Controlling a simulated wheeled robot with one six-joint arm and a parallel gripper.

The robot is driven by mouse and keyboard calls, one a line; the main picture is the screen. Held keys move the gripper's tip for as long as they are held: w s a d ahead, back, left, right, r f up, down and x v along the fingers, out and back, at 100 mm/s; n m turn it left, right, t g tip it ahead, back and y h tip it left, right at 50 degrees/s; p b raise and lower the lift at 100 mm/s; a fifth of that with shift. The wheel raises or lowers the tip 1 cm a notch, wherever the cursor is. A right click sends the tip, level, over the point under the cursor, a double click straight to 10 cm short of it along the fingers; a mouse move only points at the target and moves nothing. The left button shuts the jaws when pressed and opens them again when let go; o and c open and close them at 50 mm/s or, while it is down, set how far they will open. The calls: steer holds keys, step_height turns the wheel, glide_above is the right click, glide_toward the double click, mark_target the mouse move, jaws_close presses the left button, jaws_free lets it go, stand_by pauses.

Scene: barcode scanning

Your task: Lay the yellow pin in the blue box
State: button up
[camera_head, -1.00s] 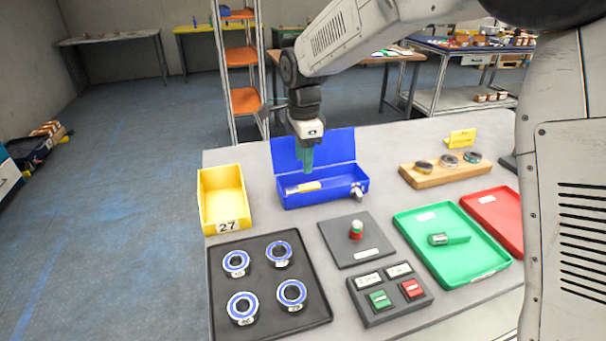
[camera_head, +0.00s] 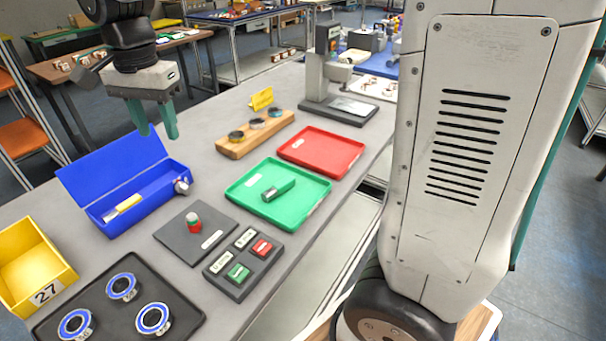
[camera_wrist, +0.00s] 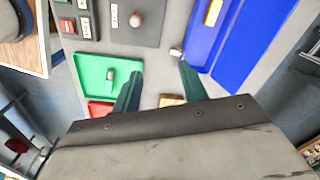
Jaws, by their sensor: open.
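The blue box (camera_head: 150,211) stands open on the grey table, its lid raised at the back. The yellow pin (camera_head: 127,203) lies inside it toward the left end; the box (camera_wrist: 232,58) and the pin (camera_wrist: 213,12) also show in the wrist view. My gripper (camera_head: 157,132) has two green fingers, spread apart with nothing between them. It hangs above the table, up and behind the right end of the box, clear of it.
A yellow bin (camera_head: 62,283) marked 27 and a black tray (camera_head: 190,322) with bearings are at left. A green tray (camera_head: 300,207), a red tray (camera_head: 347,168), a button panel (camera_head: 228,283) and a wooden block (camera_head: 232,151) with rings stand to the right.

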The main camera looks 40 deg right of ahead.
steer(key=s+d+f+n, duration=0.1)
steer(key=s+d+n, duration=0.4)
steer(key=s, duration=0.8)
steer(key=s+d+f+n, duration=0.2)
steer(key=s+d+n, duration=0.3)
steer(key=s+d, duration=0.3)
steer(key=s, duration=0.4)
steer(key=shift+s+d+f+t, duration=0.25)
steer(key=shift+s+d+t, duration=0.05)
steer(key=shift+s+t, duration=0.1)
